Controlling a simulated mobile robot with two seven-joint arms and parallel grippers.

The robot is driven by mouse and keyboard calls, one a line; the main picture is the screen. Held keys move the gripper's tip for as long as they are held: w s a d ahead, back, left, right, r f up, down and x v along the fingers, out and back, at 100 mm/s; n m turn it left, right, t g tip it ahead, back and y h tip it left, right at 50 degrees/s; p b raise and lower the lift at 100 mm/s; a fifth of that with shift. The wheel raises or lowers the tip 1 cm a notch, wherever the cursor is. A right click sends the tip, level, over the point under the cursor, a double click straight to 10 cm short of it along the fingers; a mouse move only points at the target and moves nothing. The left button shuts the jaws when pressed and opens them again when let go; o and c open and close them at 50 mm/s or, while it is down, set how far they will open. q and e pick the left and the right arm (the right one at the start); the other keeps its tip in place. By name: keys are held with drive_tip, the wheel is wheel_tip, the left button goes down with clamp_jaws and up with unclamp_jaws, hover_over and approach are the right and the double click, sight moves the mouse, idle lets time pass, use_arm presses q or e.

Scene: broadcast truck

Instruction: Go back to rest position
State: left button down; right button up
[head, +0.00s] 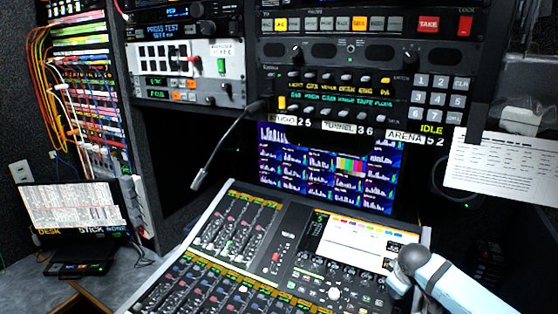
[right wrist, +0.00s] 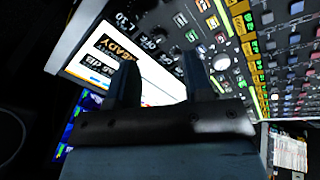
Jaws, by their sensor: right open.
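My right gripper (head: 402,268) comes in from the lower right in the head view, over the right edge of the mixing console (head: 276,240). In the right wrist view my right gripper (right wrist: 160,68) has its two dark fingers apart, with nothing between them. Behind the fingers lie the console's lit screen (right wrist: 152,85) and rows of knobs and buttons. I cannot tell whether the fingers touch the console. My left gripper is in neither view.
A rack panel (head: 365,60) with buttons hangs above the console, and a gooseneck microphone (head: 222,150) juts out from it. A monitor (head: 330,165) stands behind. A laptop-like screen (head: 72,205) stands at left. A printed sheet (head: 505,165) hangs at right.

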drive_tip(key=s+a+f+t+y, duration=0.1)
drive_tip(key=s+a+f, duration=0.3)
drive_tip(key=a, duration=0.1)
drive_tip(key=s+a+f+t+y, duration=0.1)
drive_tip(key=s+a+f+y, duration=0.1)
drive_tip(key=s+a+f, duration=0.2)
drive_tip(key=s+a+f+y, duration=0.1)
drive_tip(key=s+a+f, duration=0.4)
drive_tip(key=s+a, duration=0.1)
drive_tip(key=shift+s+t, duration=0.2)
drive_tip(key=shift+t, duration=0.2)
drive_tip(key=s+a, duration=0.1)
drive_tip(key=s, duration=0.2)
drive_tip(key=s+a+f+m+t+y, duration=0.1)
drive_tip(key=s, duration=0.2)
drive_tip(key=s+a+t, duration=0.1)
drive_tip(key=s, duration=0.2)
drive_tip(key=shift+s+a+f, duration=0.2)
drive_tip(key=shift+f, duration=0.2)
drive_tip(key=s, duration=0.3)
drive_tip(key=s+m+t, duration=0.1)
drive_tip(key=s, duration=0.2)
drive_tip(key=s+r+m+t, duration=0.1)
drive_tip(key=s, duration=0.1)
drive_tip(key=shift+s+d, duration=0.2)
drive_tip(key=shift+s, duration=0.2)
drive_tip(key=shift+f, duration=0.1)
